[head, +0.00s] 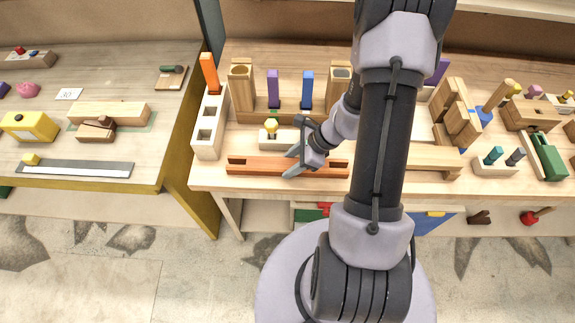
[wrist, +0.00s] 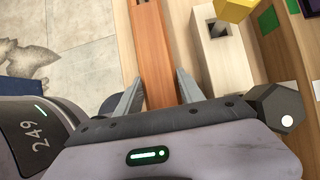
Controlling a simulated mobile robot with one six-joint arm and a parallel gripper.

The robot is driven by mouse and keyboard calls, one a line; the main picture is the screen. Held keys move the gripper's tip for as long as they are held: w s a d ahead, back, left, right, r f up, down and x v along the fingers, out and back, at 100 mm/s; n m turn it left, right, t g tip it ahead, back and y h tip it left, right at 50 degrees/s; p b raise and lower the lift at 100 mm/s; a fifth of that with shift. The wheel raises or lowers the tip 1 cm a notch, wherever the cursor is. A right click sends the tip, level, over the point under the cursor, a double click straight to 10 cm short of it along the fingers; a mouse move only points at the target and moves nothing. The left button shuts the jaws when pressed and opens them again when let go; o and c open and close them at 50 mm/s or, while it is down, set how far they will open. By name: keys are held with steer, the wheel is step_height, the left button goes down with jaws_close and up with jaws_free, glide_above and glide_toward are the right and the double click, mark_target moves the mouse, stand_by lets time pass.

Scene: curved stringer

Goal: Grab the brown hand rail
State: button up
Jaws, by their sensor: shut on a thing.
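The brown hand rail (head: 257,166) is a long orange-brown bar lying along the front edge of the wooden table in the head view. My gripper (head: 292,163) is down at the rail, with one finger on its front side and one on its back side. In the wrist view the rail (wrist: 154,45) runs between the two grey fingers of my gripper (wrist: 160,84), which is shut on it. The part of the rail beneath the gripper body is hidden.
A pale block with a yellow knob (head: 271,133) stands just behind the rail. A white block with square holes (head: 209,124) is at the left. Upright wooden blocks (head: 241,88) stand further back. My arm covers part of the table.

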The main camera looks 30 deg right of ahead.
jaws_close()
